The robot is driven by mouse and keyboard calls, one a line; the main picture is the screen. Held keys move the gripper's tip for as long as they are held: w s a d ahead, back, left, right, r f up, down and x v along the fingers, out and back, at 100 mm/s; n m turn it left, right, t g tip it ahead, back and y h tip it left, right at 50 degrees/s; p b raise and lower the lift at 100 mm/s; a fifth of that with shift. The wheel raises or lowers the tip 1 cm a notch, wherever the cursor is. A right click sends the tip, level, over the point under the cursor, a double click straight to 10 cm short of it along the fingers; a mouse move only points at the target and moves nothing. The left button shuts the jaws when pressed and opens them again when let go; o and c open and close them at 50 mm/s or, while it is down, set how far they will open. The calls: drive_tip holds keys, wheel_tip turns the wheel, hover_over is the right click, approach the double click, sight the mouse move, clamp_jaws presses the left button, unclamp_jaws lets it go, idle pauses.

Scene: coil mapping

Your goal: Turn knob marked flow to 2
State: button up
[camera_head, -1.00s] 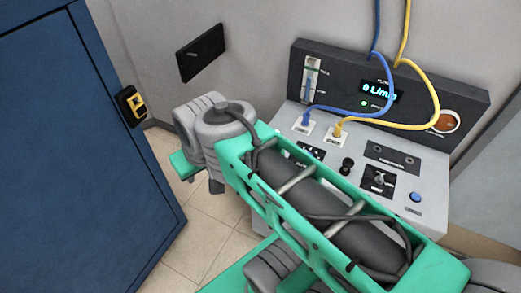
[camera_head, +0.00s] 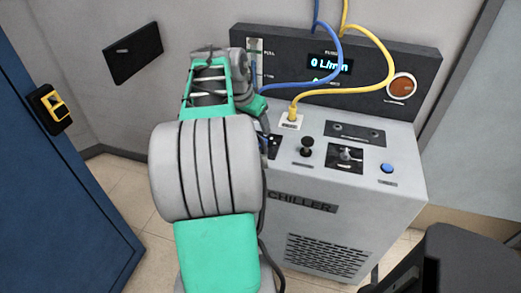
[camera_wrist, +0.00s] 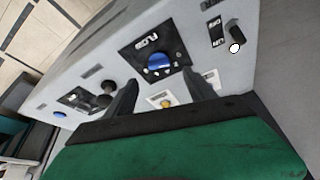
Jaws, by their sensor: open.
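The flow knob (camera_wrist: 158,63) is blue and sits on a black plate marked FLOW (camera_wrist: 140,52), which looks turned over in the wrist view. White marks show around its rim, but I cannot read its setting. My gripper (camera_wrist: 163,84) is open, its two dark fingers apart on either side just short of the knob in the picture. I cannot tell that either finger touches it. In the head view my arm hides the knob and gripper; only an edge of the black plate (camera_head: 275,147) shows. The chiller display (camera_head: 330,65) reads 0 L/min.
The chiller top (camera_head: 400,140) also carries a black knob (camera_head: 306,146), a toggle switch (camera_head: 346,156) and a blue button (camera_head: 387,168). Blue (camera_head: 300,85) and yellow (camera_head: 350,88) hoses arch over it. A switch (camera_wrist: 235,42) stands near the knob. A blue cabinet (camera_head: 50,200) is at left.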

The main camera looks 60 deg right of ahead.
sight(261, 138)
drive_tip(key=x, duration=0.7)
drive_tip(key=shift+s+d+f, duration=0.15)
drive_tip(key=shift+d, duration=0.15)
drive_tip(key=c, duration=1.4)
